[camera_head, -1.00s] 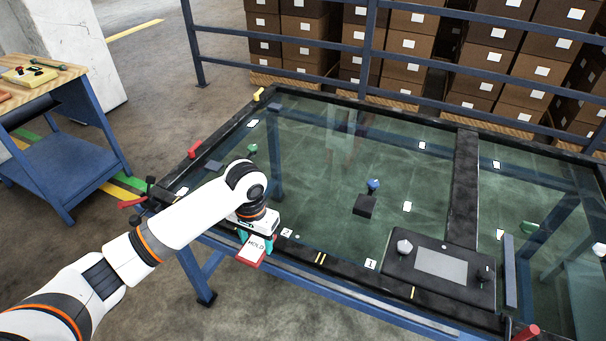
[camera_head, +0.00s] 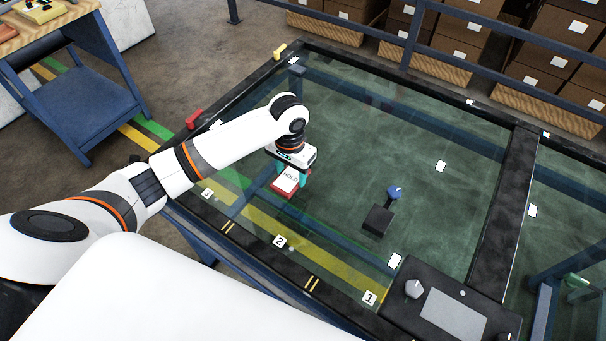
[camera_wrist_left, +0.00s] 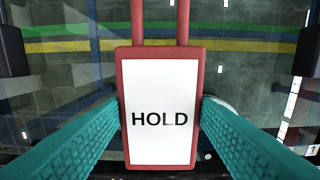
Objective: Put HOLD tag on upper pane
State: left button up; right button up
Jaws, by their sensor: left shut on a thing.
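The HOLD tag (camera_head: 288,182) is a white card in a red frame. My left gripper (camera_head: 291,178) is shut on it and holds it over the left part of the large glass pane (camera_head: 350,130). In the left wrist view the tag (camera_wrist_left: 160,118) faces the camera, its word upright, between the two teal fingers (camera_wrist_left: 160,130). Two red prongs run from its top edge. Whether the tag touches the glass is not clear. My right gripper is not in view.
A blue-topped knob on a black block (camera_head: 378,220) stands right of the tag. A control panel (camera_head: 448,305) sits at the front right. The black frame (camera_head: 230,232) carries number labels. A blue cart (camera_head: 80,105) is at the left, railings (camera_head: 470,62) behind.

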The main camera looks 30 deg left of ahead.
aim_at(291, 177)
pick_arm(q)
jog(key=f, duration=0.3)
jog(key=shift+s, duration=0.3)
jog(key=shift+f, duration=0.3)
jog(key=shift+w+f, duration=0.2)
jog(key=shift+f, duration=1.75)
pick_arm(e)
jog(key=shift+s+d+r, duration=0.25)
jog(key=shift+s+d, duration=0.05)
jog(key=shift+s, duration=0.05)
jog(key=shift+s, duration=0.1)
pick_arm(q)
jog(key=shift+f, duration=0.1)
jog(key=o, duration=1)
jog(key=shift+c, duration=0.2)
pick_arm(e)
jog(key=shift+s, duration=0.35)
